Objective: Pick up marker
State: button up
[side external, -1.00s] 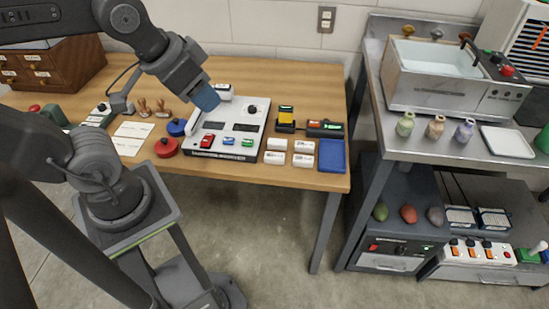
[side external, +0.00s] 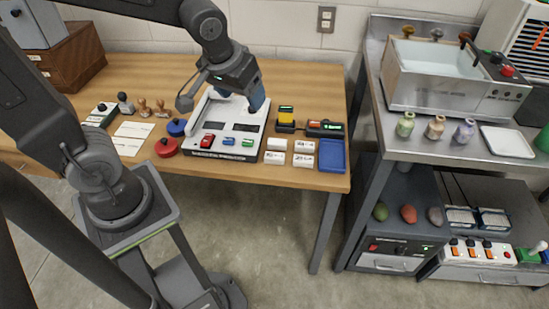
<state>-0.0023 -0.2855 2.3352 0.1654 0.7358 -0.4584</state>
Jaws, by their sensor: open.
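I cannot pick out a marker with certainty among the small objects on the wooden table. My gripper (side external: 258,103) has blue fingertips and points down over the back right part of a white panel (side external: 204,125). It is open, and I see nothing held in it. Whether the fingertips touch the panel I cannot tell. The panel carries a red piece (side external: 208,141), a blue piece (side external: 228,142) and a green piece (side external: 247,143) along its front. My gripper and wrist hide part of the panel's back.
Right of the panel are white blocks (side external: 303,147), a yellow-and-black object (side external: 286,118) and a blue tray (side external: 332,157). Left are a red round pad (side external: 166,147), a blue one (side external: 177,127), cards (side external: 127,145) and stamps (side external: 144,107). A steel bench (side external: 455,146) stands beyond a gap.

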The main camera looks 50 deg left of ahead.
jog(key=w+a+f+n+g+y, duration=0.15)
jog(key=w+f+n, duration=0.25)
jog(key=w+f, duration=0.5)
jog(key=n, duration=0.1)
send_over(274, 155)
jog(key=s+d, duration=0.1)
jog(key=d, duration=0.1)
jog(key=shift+g+h, duration=0.25)
jog(key=f, duration=1.3)
jog(key=shift+s+a+f, duration=0.1)
jog(key=shift+a+f, duration=0.1)
jog(key=shift+f, duration=0.1)
jog(key=shift+x, duration=3.05)
jog(key=shift+s, duration=0.1)
jog(key=c, duration=0.6)
jog(key=shift+o, duration=0.2)
jog(key=shift+r, duration=0.1)
